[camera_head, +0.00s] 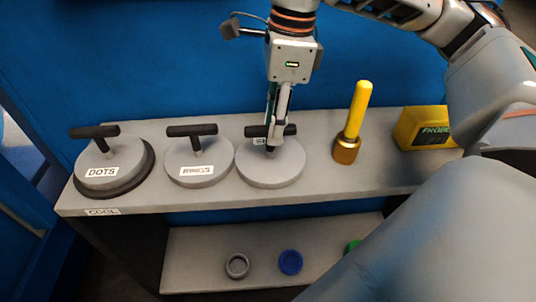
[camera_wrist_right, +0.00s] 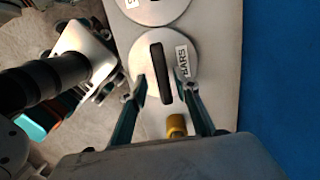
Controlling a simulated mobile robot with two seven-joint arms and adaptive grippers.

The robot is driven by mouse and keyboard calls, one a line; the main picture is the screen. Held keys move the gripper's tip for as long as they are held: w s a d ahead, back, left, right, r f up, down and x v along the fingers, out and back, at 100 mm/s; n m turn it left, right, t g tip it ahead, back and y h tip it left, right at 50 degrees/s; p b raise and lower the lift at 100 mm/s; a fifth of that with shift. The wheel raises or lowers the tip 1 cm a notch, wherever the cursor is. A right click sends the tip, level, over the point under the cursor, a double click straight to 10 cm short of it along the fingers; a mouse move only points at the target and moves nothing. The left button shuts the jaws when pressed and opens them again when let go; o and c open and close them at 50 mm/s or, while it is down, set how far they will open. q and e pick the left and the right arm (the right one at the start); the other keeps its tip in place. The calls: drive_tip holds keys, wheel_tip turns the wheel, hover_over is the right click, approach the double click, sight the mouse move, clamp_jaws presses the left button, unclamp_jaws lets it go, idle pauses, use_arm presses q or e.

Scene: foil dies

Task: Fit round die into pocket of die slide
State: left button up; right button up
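Three grey round dies with black bar handles stand in a row on the upper shelf. They are the DOTS die (camera_head: 112,176), the RINGS die (camera_head: 196,174) and the BARS die (camera_head: 270,172). The BARS label is readable on the die (camera_wrist_right: 166,57) in the right wrist view; in the head view the gripper partly covers it. My right gripper (camera_head: 270,146) points down over the BARS die. In the right wrist view, its fingers (camera_wrist_right: 164,92) are apart, one on each side of the black handle, with gaps. No die slide or pocket is recognisable.
A yellow-handled tool (camera_head: 355,120) with a brass base stands right of the BARS die. A yellow box (camera_head: 418,128) is farther right, partly behind my arm. A lower shelf (camera_head: 200,271) holds a grey ring (camera_head: 237,266), a blue cap (camera_head: 290,262) and a partly hidden green piece.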

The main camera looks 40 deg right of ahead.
sight(270, 149)
drive_tip(key=f, duration=0.3)
drive_tip(key=f+b, duration=0.1)
drive_tip(key=f, duration=0.1)
drive_tip(key=shift+w+a+f, duration=0.2)
drive_tip(key=shift+w+f, duration=0.1)
drive_tip(key=shift+w, duration=0.05)
drive_tip(key=shift+r, duration=0.15)
clamp_jaws()
